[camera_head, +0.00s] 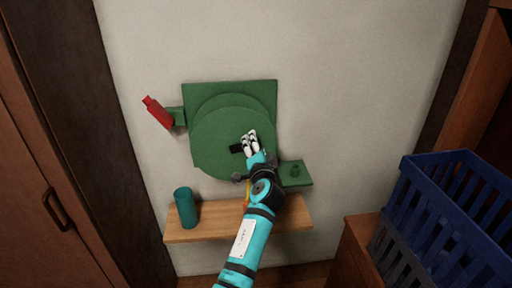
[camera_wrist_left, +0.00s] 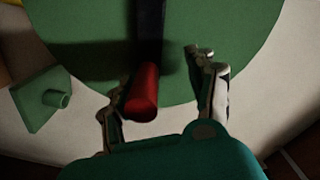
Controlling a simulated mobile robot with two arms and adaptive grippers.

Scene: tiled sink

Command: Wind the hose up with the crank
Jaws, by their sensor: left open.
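The green round hose reel (camera_head: 215,140) is mounted on a green back plate (camera_head: 262,90) on the wall. A black crank arm (camera_head: 236,148) lies across the reel's face; it also shows in the left wrist view (camera_wrist_left: 150,35). Its red handle (camera_wrist_left: 143,92) points toward the wrist camera. My left gripper (camera_head: 251,142) is in front of the reel. In the left wrist view my left gripper (camera_wrist_left: 160,90) is open, with the handle between its fingers, nearer the left one. I cannot tell whether they touch. In the head view the gripper hides the handle. My right gripper is not in view.
A red nozzle-like piece (camera_head: 158,112) sits on a green bracket at the left. A green ledge with a peg (camera_head: 296,172) is at the lower right. A wooden shelf (camera_head: 215,228) below carries a teal cup (camera_head: 186,208). A blue crate (camera_head: 440,215) stands at the right.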

